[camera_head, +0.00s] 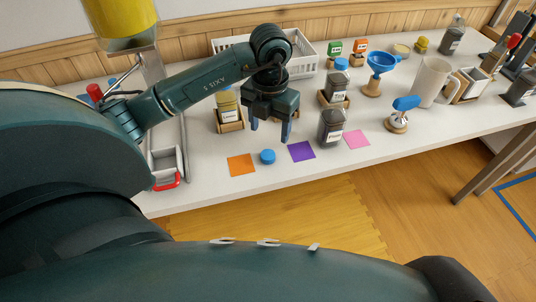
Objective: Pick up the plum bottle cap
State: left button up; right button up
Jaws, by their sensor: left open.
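A round blue cap (267,156) lies flat on the white table near its front edge, between an orange square and a purple square. No plum-coloured cap shows; this blue one is the only loose cap I see. My left gripper (270,129) points down with its two fingers spread and nothing between them. It is above and slightly behind the cap, apart from it. A dark jar (331,127) with a white label stands to the right of the gripper, with no blue cap on top. Its label is too small to read. My right gripper is not in view.
Orange (241,165), purple (302,151) and pink (356,139) squares lie along the front. A white basket (303,66), blue funnel (382,64) and white pitcher (430,83) stand further back.

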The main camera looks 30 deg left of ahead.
aim_at(268, 150)
pick_arm(q)
notch_tip(268, 150, down, 8)
jog(key=shift+s+a+f+p, duration=0.15)
jog(key=shift+f+p, duration=0.1)
jog(key=shift+p, duration=0.15)
jog(key=shift+c, duration=0.4)
jog(key=c, duration=1)
jog(key=shift+o, duration=0.2)
